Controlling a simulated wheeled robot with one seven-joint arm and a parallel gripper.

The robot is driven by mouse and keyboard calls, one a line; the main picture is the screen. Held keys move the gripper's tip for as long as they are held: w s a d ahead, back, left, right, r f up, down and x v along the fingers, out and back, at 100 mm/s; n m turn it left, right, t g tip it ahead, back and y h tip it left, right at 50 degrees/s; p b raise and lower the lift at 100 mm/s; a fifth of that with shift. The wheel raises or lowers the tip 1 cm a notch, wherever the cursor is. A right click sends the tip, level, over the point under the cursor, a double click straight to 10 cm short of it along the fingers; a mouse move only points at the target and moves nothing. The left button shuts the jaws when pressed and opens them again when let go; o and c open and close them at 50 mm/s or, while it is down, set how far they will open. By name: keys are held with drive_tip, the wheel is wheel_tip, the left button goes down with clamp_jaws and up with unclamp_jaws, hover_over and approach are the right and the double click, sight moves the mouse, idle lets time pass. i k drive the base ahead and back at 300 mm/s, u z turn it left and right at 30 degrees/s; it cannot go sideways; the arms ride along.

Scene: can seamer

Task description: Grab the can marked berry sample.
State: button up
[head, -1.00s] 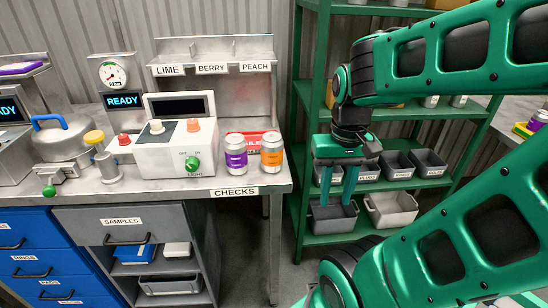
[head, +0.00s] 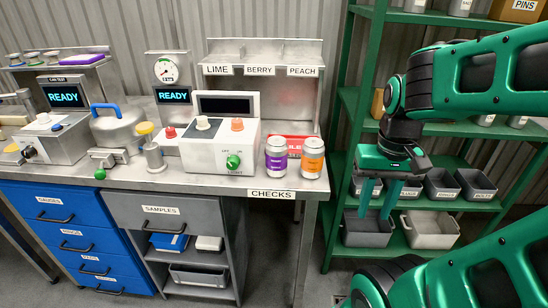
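Two cans stand upright side by side at the right front of the checks bench. One can has a purple label (head: 276,157); the other has an orange label (head: 312,158). The print on both is too small to read. My gripper (head: 376,200) hangs to the right of the bench, in front of the green shelf, fingers pointing down. Its two fingers are apart with nothing between them. A rack with lime, berry (head: 260,71) and peach labels stands at the back of the bench; its slots look empty.
A red tray (head: 290,144) sits behind the cans. A white box with a green knob (head: 233,161) stands left of them. The samples drawer (head: 162,211) is closed below. The green shelf (head: 340,165) with grey bins stands right of the bench, across a gap.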

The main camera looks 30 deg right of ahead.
sight(276, 146)
drive_tip(key=u, duration=0.35)
drive_tip(key=k, duration=1.2)
drive_tip(key=z, duration=0.7)
drive_tip(key=i, duration=1.5)
